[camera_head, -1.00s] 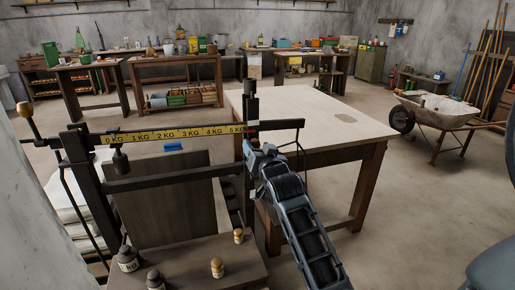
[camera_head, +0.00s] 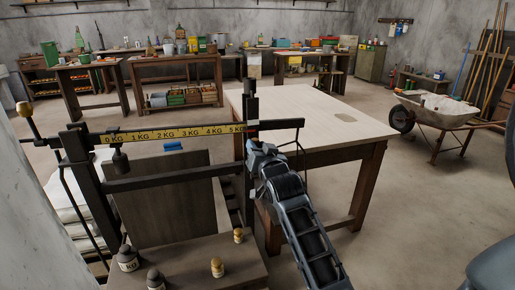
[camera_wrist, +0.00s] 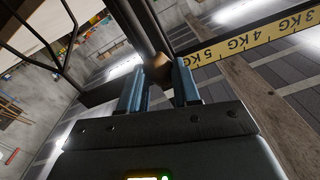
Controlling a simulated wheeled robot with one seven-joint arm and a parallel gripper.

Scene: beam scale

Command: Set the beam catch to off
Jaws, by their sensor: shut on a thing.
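The beam scale has a yellow graduated bar (camera_head: 175,134) marked from 0 KG to 5 KG, between a left post (camera_head: 85,165) and a taller right post (camera_head: 250,105). My gripper (camera_head: 256,150) is at the right post, just below the 5 KG end. In the wrist view, its two blue fingers (camera_wrist: 160,84) are shut on a small brown wooden knob (camera_wrist: 158,71), which appears to be the beam catch's handle. The knob is hidden behind my gripper in the head view. The catch's setting cannot be read.
A light-topped table (camera_head: 300,115) is close behind my gripper. A wheelbarrow (camera_head: 437,108) stands at the right. Open floor lies to the right of the table.

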